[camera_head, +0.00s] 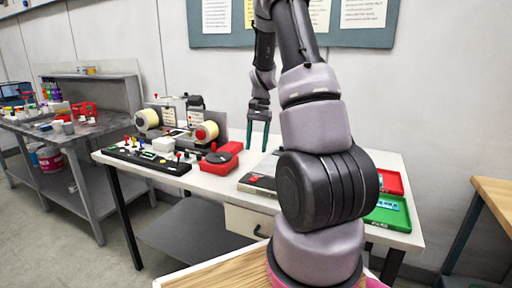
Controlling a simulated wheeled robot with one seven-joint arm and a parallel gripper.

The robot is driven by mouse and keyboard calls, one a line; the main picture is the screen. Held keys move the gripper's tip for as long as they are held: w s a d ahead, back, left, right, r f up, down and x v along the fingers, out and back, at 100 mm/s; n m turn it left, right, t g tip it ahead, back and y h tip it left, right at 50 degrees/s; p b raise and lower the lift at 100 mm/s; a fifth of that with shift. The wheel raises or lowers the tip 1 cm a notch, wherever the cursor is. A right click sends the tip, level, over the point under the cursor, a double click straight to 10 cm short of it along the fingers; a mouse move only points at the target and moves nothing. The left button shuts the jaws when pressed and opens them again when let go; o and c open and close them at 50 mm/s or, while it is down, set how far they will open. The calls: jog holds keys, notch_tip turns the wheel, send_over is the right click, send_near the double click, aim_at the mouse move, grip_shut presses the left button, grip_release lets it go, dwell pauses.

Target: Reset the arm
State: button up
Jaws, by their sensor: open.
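My arm rises through the middle right of the head view and bends over at the top. My gripper (258,140) hangs down with its two dark green fingers apart, open and with nothing seen between them. It is above or in front of the back part of the white table (212,184); its exact height over the top is hard to tell. The label rewinder (180,122), with two cream rolls, stands on the table left of my gripper. A red device (221,158) lies just left of and below the fingers.
A black control panel (147,158) lies along the table's front left. A red tray (391,182) and a green tray (388,214) sit at the right, partly behind my arm. A flat grey box with a red part (255,182) is near the middle. A cluttered grey bench (95,128) stands left.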

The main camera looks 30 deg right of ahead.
jog(key=s+a+r+n+t, duration=0.15)
jog(key=s+a+r, duration=0.25)
jog(key=r, duration=0.4)
jog(key=s+a+r+n+t, duration=0.1)
jog(key=s+a+r+t, duration=0.3)
jog(key=r, duration=0.5)
jog(key=s+a+r+n+t, duration=0.1)
jog(key=s+a+r+n, duration=0.1)
jog(key=s, duration=0.4)
jog(key=s+a+r+n+t, duration=0.1)
jog(key=s+a+r+t, duration=0.1)
jog(key=s+a+r, duration=0.3)
jog(key=shift+s+r+n, duration=0.35)
jog(key=shift+s, duration=0.6)
jog(key=shift+t, duration=0.25)
